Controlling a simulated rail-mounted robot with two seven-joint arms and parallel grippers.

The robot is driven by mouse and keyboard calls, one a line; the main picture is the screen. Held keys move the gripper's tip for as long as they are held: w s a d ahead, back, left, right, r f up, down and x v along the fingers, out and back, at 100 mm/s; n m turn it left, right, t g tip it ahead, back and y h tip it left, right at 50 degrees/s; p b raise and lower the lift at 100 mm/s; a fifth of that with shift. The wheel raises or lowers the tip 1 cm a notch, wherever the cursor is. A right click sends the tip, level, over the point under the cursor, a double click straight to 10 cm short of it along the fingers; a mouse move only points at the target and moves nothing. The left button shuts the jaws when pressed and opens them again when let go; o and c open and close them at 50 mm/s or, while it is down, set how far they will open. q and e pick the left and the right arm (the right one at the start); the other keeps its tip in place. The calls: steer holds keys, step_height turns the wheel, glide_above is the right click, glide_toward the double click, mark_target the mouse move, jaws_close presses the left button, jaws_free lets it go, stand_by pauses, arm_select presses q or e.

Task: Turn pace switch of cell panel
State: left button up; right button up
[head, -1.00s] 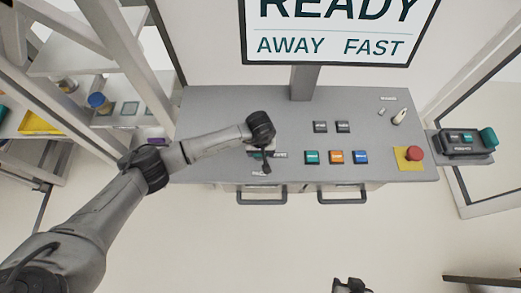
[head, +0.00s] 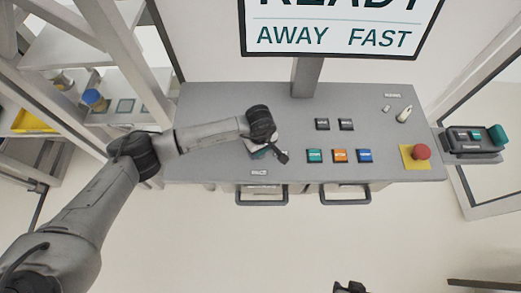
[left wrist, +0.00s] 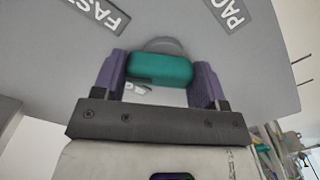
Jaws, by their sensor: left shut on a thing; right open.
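The pace switch shows in the left wrist view as a teal knob (left wrist: 160,69) on the grey panel face, between a FAST label (left wrist: 96,13) and a PACE label (left wrist: 226,12). My left gripper (left wrist: 158,75) is shut on this knob, with one purple finger at each end. In the head view my left gripper (head: 264,148) is over the left part of the cell panel (head: 215,105) and mostly hides the switch. The PACE label (head: 259,173) shows just below it. My right gripper (head: 350,287) is open, partly cut off at the bottom edge, away from the panel.
A screen (head: 335,35) above the panel reads AWAY and FAST. Right of my left gripper are several push buttons (head: 340,156), a small lever (head: 404,115) and a red mushroom button (head: 421,152). Two drawer handles (head: 262,196) stick out in front. Shelves (head: 110,115) stand at the left.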

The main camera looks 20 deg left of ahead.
arm_select(q)
steer(key=n+b, duration=0.3)
steer(key=n, duration=0.3)
steer(key=shift+a, duration=0.1)
steer(key=n+b, duration=0.1)
steer(key=n, duration=0.2)
steer(key=shift+a+n, duration=0.1)
steer(key=shift+n, duration=1)
steer(key=shift+n+b, duration=0.3)
steer(key=o, duration=0.9)
steer(key=shift+o, duration=0.2)
step_height(320, 180, up, 14)
steer(key=b, duration=0.1)
